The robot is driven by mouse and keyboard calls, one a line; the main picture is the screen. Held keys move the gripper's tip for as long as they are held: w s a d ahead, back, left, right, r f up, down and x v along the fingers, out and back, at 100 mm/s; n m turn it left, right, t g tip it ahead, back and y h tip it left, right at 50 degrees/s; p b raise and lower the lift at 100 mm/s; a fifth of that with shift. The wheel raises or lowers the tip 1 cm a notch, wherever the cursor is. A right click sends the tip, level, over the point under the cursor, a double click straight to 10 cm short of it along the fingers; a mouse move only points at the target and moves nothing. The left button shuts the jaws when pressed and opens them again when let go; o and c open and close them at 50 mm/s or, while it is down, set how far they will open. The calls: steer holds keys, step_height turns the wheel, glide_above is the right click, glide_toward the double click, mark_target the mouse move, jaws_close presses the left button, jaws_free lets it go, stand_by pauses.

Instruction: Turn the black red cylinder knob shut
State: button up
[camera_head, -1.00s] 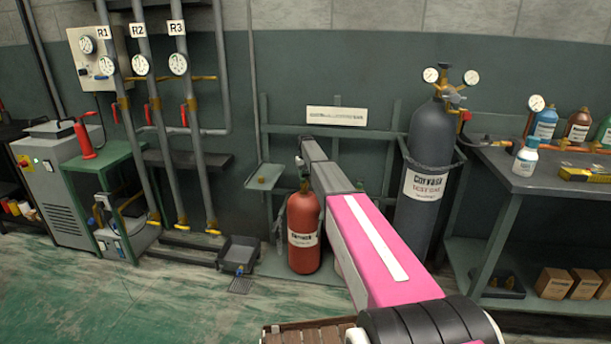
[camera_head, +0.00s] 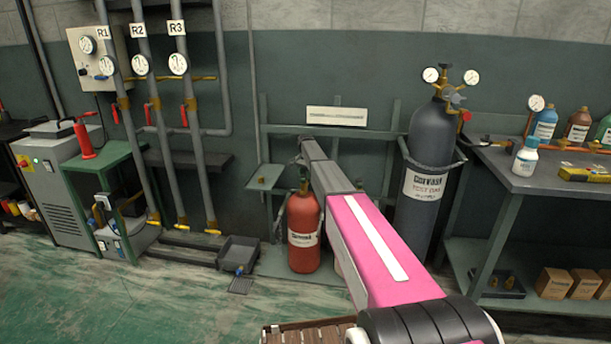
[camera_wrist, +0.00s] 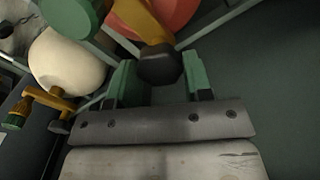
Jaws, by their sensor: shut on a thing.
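The red cylinder (camera_head: 303,225) with a white label stands upright at the back wall in the head view; its top is partly hidden by my arm. In the wrist view its red body (camera_wrist: 170,12) shows at the top, with a brass valve stem (camera_wrist: 140,20) ending in a black knob (camera_wrist: 160,66). My gripper (camera_wrist: 161,78) has its two green fingers on either side of this knob and is shut on it. In the head view my gripper (camera_head: 301,160) is small and dark above the cylinder, and its fingers cannot be made out.
A cream cylinder (camera_wrist: 68,62) with its own brass valve (camera_wrist: 48,98) is close at the left in the wrist view. In the head view a large grey cylinder (camera_head: 428,140) stands right of the red one, beside a workbench (camera_head: 520,178). A small green shelf (camera_head: 264,177) is at the left.

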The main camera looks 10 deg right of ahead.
mark_target(305, 175)
steer(key=shift+m, duration=0.7)
steer(key=o, duration=0.9)
steer(key=shift+r, duration=0.15)
step_height(305, 175, up, 11)
steer(key=shift+f, duration=0.2)
steer(key=s+f+n, duration=0.3)
steer(key=s+f, duration=0.2)
steer(key=s, duration=1.4)
steer(key=s+f+n, duration=0.4)
steer(key=s+f, duration=0.1)
steer(key=s, duration=1.4)
steer(key=s+f+n, duration=0.3)
steer(key=s+f, duration=0.2)
steer(key=s, duration=1.4)
steer(key=shift+s+d+f+n, duration=0.1)
steer(key=shift+s+d+n, duration=0.05)
steer(key=shift+s+n, duration=0.15)
